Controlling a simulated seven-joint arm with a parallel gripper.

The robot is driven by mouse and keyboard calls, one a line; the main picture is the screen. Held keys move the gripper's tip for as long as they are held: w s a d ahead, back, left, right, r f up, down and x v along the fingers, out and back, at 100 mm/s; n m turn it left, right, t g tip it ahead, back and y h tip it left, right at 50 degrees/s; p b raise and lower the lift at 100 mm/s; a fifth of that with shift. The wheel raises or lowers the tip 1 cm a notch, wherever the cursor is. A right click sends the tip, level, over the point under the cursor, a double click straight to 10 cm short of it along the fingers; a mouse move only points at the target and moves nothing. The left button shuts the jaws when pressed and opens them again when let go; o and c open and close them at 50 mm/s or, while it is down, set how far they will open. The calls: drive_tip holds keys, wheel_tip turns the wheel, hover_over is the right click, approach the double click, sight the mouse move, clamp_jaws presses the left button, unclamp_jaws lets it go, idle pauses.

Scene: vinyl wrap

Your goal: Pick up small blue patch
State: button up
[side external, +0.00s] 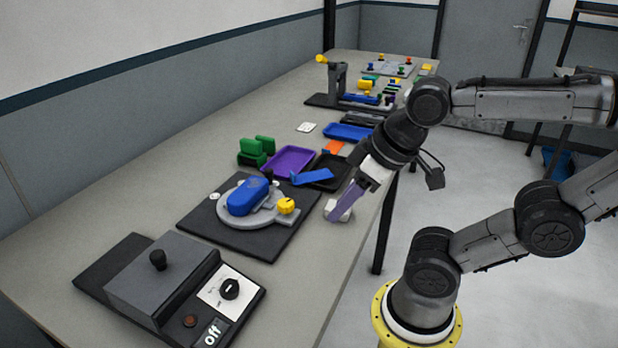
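A flat blue piece (312,178), which looks like the small blue patch, lies at an angle at the left part of the black tray (333,185), near the purple tray. My gripper (340,213) points down near the table's right edge, in front of and to the right of the blue piece and apart from it. Its fingers look purple-grey. A small white block (334,207) shows by the fingertips; I cannot tell whether they touch it. From this angle I cannot tell whether the fingers are open or shut.
A black mat with a grey round fixture (228,220), blue mouse-shaped part (247,196) and yellow knob (286,205) lies left. A purple tray (289,161), green blocks (256,152), orange piece (334,147) and blue tray (347,132) stand behind. A control box (163,276) is nearest.

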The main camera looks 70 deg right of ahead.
drive_tip(key=shift+o, duration=0.5)
